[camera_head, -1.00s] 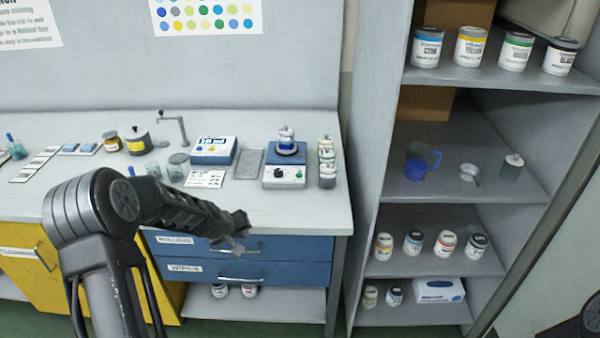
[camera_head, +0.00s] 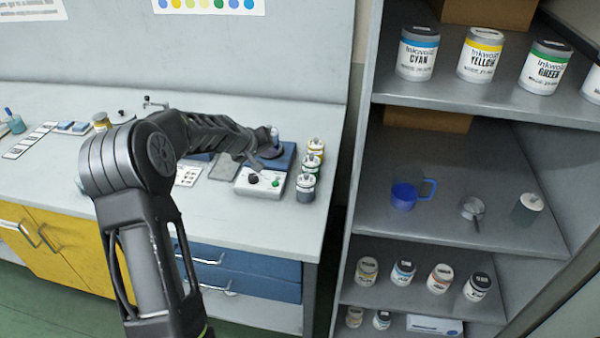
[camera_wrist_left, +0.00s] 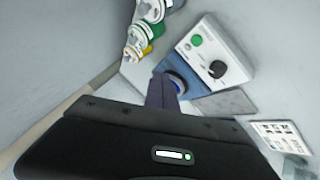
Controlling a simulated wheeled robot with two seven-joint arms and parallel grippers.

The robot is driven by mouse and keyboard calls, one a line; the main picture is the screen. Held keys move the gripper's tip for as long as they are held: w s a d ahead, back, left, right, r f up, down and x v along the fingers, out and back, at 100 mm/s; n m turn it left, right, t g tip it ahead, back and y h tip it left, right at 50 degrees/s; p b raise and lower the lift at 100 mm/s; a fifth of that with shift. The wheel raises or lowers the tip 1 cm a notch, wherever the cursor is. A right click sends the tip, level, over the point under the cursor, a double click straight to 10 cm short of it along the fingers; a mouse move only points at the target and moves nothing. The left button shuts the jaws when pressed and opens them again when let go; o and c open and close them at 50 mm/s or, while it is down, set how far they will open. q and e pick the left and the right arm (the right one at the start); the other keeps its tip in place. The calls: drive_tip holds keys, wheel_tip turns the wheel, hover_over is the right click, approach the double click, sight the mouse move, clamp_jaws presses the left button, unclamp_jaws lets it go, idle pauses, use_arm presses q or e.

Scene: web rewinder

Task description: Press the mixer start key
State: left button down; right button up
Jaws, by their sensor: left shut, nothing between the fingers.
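The mixer (camera_head: 258,195) is a white box with a blue platform behind its front panel, on the bench near its right end. Its panel carries a black knob (camera_head: 253,180) and a small green key (camera_head: 276,183). In the left wrist view the green key (camera_wrist_left: 196,40) and the knob (camera_wrist_left: 217,69) are both in plain sight. My left gripper (camera_head: 256,160) is shut and empty, above the mixer's platform and behind the panel. Its fingers (camera_wrist_left: 163,92) show beside the blue platform (camera_wrist_left: 186,80) in the wrist view. I cannot tell whether they touch it. My right gripper is out of view.
Several small jars (camera_head: 312,165) stand close to the right of the mixer. A grey tray (camera_head: 223,167) and a printed card (camera_head: 188,175) lie to its left. A tall shelf unit (camera_head: 345,215) with cans and a blue mug (camera_head: 410,196) stands right of the bench.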

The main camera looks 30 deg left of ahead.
use_arm(q)
drive_tip(key=shift+w+d, duration=0.15)
drive_tip(key=shift+w, duration=0.1)
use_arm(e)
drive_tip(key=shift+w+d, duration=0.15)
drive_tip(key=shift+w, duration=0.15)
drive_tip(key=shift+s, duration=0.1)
use_arm(q)
drive_tip(key=b, duration=0.7)
hover_over(274, 185)
wheel_tip(274, 185, down, 8)
drive_tip(key=shift+f, duration=0.35)
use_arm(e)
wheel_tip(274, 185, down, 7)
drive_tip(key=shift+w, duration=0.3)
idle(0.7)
use_arm(q)
drive_tip(key=shift+f+b, duration=0.45)
drive_tip(key=shift+b, duration=0.4)
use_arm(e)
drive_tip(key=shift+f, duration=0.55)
